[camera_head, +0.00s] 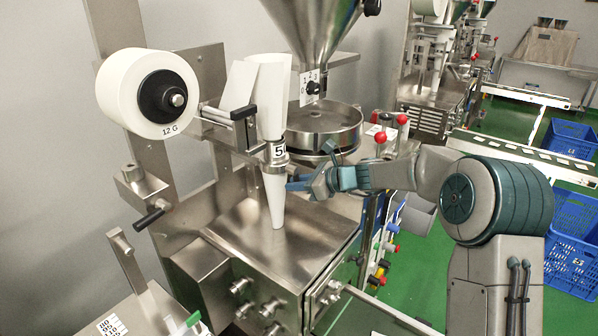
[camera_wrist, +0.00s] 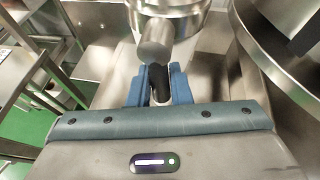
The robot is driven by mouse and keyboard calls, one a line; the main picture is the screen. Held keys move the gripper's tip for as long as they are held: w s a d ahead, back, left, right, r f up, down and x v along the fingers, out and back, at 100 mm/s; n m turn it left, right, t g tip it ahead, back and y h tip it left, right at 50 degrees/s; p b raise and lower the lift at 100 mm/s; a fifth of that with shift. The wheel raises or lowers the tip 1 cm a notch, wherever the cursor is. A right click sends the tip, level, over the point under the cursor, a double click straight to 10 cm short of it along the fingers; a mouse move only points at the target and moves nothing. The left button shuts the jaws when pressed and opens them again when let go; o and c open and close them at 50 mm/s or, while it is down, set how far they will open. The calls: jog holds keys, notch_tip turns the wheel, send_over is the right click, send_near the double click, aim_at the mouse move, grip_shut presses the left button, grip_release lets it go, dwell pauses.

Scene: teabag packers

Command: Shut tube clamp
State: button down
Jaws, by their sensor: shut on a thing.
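The tube clamp (camera_head: 277,163) is a metal collar with a number label, around the white paper tube (camera_head: 275,204) below the forming part. In the wrist view the clamp's metal collar (camera_wrist: 190,10) is at the top, with a short metal cylinder (camera_wrist: 155,40) sticking out towards me. A black handle (camera_wrist: 160,82) hangs from that cylinder. My gripper (camera_head: 293,180) is just right of the tube, a little below the collar. In the wrist view my gripper (camera_wrist: 160,92) has its two blue fingers shut on the black handle. Whether the collar is fully closed cannot be told.
A white paper roll (camera_head: 128,92) is at the left. The steel hopper (camera_head: 318,28) and round pan (camera_head: 325,128) stand behind my gripper. The machine's steel top (camera_head: 300,238) lies below and is clear.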

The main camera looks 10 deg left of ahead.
jog(key=shift+s+r+m+p, duration=0.1)
jog(key=shift+s+m+p, duration=0.05)
jog(key=shift+m+p, duration=0.3)
jog(key=shift+a+g+y, duration=0.1)
jog(key=shift+g+y, duration=0.2)
jog(key=c, duration=1.4)
grip_release()
jog(key=shift+o, duration=0.2)
jog(key=b+v, duration=0.2)
jog(key=v, duration=1.1)
jog(key=shift+s+d, duration=0.2)
jog(key=shift+d, duration=0.15)
jog(key=shift+r, duration=0.1)
